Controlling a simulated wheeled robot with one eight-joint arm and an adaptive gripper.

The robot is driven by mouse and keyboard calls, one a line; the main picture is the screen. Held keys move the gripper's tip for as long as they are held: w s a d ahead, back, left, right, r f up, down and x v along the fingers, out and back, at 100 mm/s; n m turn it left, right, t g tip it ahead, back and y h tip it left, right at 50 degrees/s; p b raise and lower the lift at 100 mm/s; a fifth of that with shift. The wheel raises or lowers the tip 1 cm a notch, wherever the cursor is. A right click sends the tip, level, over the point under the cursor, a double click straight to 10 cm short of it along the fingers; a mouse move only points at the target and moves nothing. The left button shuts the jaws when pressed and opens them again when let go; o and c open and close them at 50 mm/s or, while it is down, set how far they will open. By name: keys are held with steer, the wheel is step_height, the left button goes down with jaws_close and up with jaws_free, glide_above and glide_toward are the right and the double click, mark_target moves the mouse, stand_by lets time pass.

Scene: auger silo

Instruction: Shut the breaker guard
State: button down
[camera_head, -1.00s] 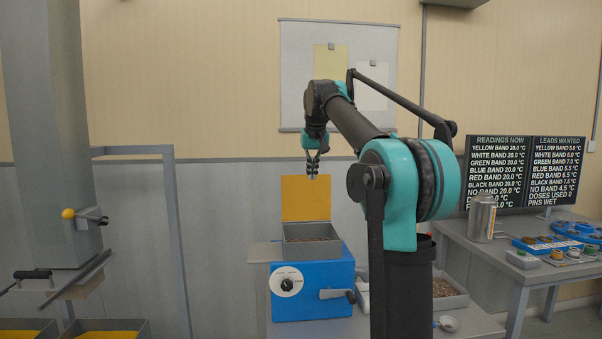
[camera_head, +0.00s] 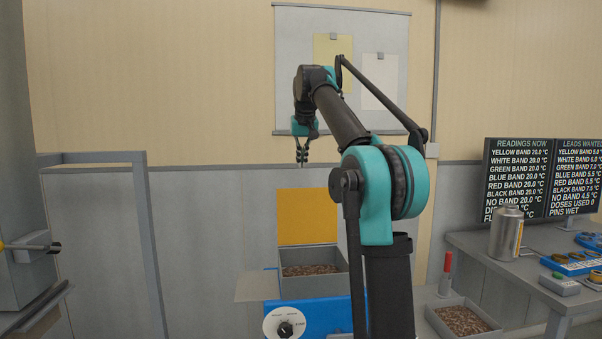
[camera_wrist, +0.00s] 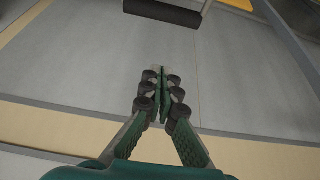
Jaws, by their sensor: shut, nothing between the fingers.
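I cannot pick out a breaker guard with certainty in either view. My gripper (camera_head: 302,160) hangs pointing down in the head view, above and in front of the upright yellow-orange panel (camera_head: 307,217). Its fingers are shut and empty; the wrist view also shows the closed fingertips (camera_wrist: 160,75). A dark bar like a handle (camera_wrist: 163,11) crosses the top of the wrist view, apart from the fingers; I cannot tell what it belongs to.
A blue machine (camera_head: 328,313) with a dial carries a grey bin of brown pellets (camera_head: 310,282). My arm hides part of it. A grey silo column (camera_head: 15,170) and frame (camera_head: 147,225) stand left. A can (camera_head: 506,232), a bench and a readings screen (camera_head: 515,180) are right.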

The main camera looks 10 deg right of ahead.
steer(key=x, duration=1)
steer(key=shift+s+r, duration=0.15)
steer(key=shift+s, duration=2.1)
